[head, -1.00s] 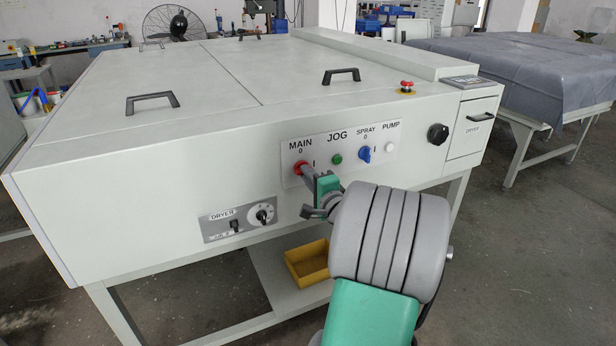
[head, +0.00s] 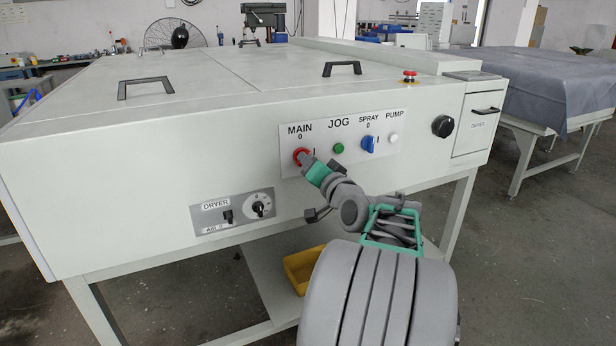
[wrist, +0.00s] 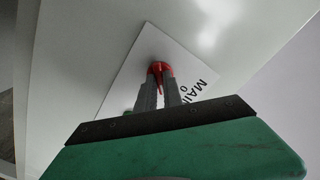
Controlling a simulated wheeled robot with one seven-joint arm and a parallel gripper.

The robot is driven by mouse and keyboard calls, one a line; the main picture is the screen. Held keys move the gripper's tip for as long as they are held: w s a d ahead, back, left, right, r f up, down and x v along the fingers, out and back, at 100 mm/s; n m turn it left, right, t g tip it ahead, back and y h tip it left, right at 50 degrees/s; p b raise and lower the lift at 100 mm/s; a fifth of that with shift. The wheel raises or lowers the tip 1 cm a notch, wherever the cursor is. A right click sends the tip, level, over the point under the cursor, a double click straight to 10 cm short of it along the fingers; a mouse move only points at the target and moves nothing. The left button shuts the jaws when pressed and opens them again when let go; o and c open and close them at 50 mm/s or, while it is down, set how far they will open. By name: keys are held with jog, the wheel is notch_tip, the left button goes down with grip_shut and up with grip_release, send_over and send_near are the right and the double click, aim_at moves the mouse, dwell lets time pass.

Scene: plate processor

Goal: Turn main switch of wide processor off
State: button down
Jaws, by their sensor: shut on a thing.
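The wide processor (head: 150,160) is a large pale grey machine with a white control plate on its front. The red main switch (head: 299,154) is at the left of that plate, below the "MAIN 0" label. My gripper (head: 307,159) is at the switch, its fingers shut on the red knob. In the wrist view, the two grey fingertips (wrist: 160,84) hold the red switch (wrist: 158,68) from both sides. The label is rotated there, and a red ridge shows between the fingers. The fingers cover part of the knob, so its exact setting is hard to read.
Right of the main switch are a green jog button (head: 338,148), a blue spray switch (head: 368,144) and a white pump button (head: 394,139). A dryer panel (head: 232,211) lies lower left. A red emergency button (head: 409,76) stands on top. A yellow bin (head: 298,268) sits below.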

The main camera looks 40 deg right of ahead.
jog(key=n+b, duration=0.8)
jog(key=b, duration=0.2)
jog(key=shift+n, duration=0.4)
jog(key=c, duration=1.5)
grip_release()
